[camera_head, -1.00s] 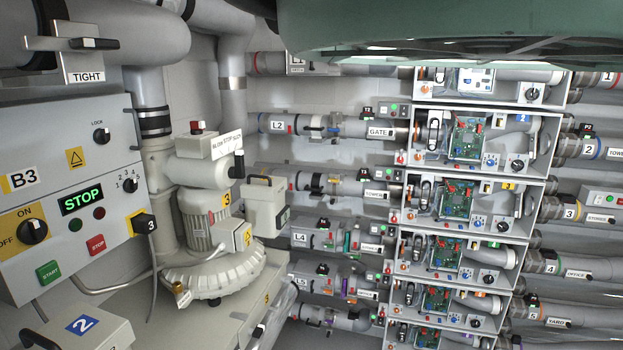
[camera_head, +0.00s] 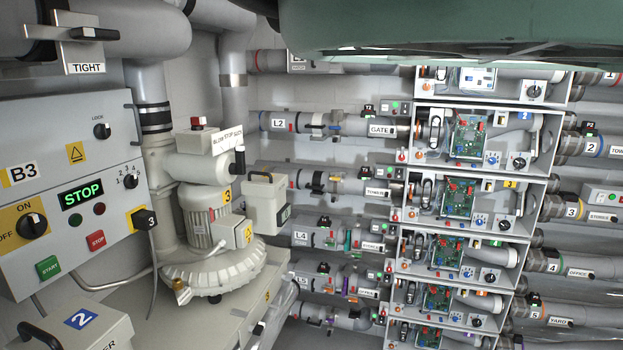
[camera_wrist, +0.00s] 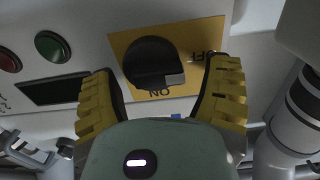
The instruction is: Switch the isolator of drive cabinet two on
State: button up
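In the wrist view, a black isolator knob (camera_wrist: 150,62) sits on a yellow plate (camera_wrist: 205,40) marked ON and OFF, seen upside down. The knob's grey mark (camera_wrist: 174,80) points to the right, on the side of the OFF word. My gripper (camera_wrist: 162,82) is open, with one yellow finger on each side below the knob. Nothing is between the fingers, and contact with the knob cannot be told. A dark display (camera_wrist: 52,91), a green button or lamp (camera_wrist: 53,46) and a red one (camera_wrist: 8,58) are on the same panel (camera_wrist: 90,25). No cabinet number is readable there.
The head view shows cabinet B3 (camera_head: 70,140) with its own isolator (camera_head: 33,226) and a lit STOP display (camera_head: 75,194). A blower (camera_head: 208,225) stands beside it. A box labelled 2 (camera_head: 100,330) is at lower left. Grey pipes (camera_wrist: 300,110) stand right of my gripper.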

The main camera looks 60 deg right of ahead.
jog(key=c, duration=0.7)
jog(key=shift+c, duration=1.2)
